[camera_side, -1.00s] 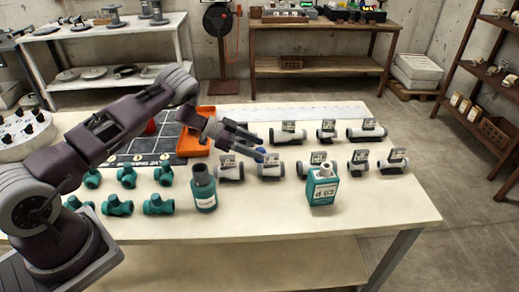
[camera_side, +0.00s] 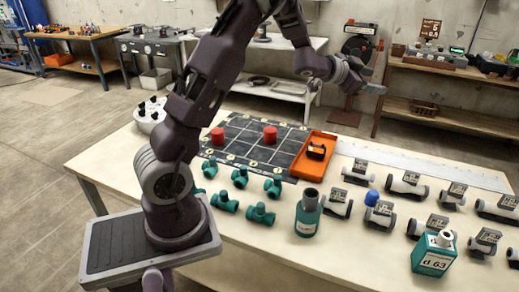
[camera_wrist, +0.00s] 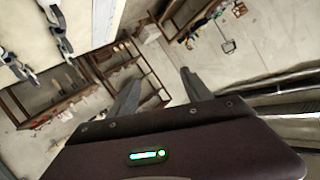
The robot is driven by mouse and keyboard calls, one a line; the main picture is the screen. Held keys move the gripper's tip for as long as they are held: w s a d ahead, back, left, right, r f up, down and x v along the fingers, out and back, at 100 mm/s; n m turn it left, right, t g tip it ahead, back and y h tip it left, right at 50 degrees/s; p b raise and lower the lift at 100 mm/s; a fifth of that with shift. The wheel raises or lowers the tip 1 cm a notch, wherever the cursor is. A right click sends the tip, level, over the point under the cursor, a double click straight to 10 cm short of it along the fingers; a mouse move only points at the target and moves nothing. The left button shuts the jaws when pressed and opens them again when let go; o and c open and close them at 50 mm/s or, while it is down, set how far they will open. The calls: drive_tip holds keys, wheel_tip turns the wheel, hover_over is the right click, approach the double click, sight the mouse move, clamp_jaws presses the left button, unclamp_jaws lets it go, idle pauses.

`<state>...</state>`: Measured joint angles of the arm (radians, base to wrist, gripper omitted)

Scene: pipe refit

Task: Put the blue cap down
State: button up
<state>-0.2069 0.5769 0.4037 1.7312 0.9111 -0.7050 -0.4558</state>
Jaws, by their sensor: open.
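The blue cap (camera_side: 372,197) is in the side view at the upper left end of a grey-and-white pipe fitting (camera_side: 380,214) in the front row. I cannot tell whether it sits on the fitting's end or just beside it. My gripper (camera_side: 376,88) is raised high above the table, well away from the cap and empty. In the wrist view its two fingers (camera_wrist: 158,80) are spread apart with nothing between them. The cap does not show in the wrist view.
An orange tray (camera_side: 318,158) holds a black part, next to a dark gridded board (camera_side: 250,140) with two red caps. Several teal fittings (camera_side: 262,214), a teal bottle (camera_side: 308,215) and a teal box-shaped bottle (camera_side: 434,253) stand in front. Labelled pipe fittings fill the right side.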

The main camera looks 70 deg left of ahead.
drive_tip(key=s+d+r+n+g+y, duration=0.1)
drive_tip(key=s+d+r+n+y, duration=0.1)
drive_tip(key=s+r, duration=0.3)
drive_tip(key=s+d+r+n+g+y, duration=0.1)
drive_tip(key=s+d+r+n, duration=0.25)
drive_tip(key=s, duration=0.35)
drive_tip(key=s+d+f+g+h, duration=0.1)
drive_tip(key=s+d, duration=0.4)
drive_tip(key=s, duration=0.5)
drive_tip(key=s+d+f+m+g+h, duration=0.1)
drive_tip(key=s+d+f+g, duration=0.2)
drive_tip(key=s, duration=0.7)
drive_tip(key=s+d+f+g+h, duration=0.1)
drive_tip(key=s+d+f+g, duration=0.2)
drive_tip(key=s+d, duration=0.4)
drive_tip(key=s+f, duration=0.1)
drive_tip(key=s, duration=0.2)
drive_tip(key=shift+s+d+h, duration=0.3)
drive_tip(key=shift+s+h, duration=0.1)
drive_tip(key=shift+m, duration=0.25)
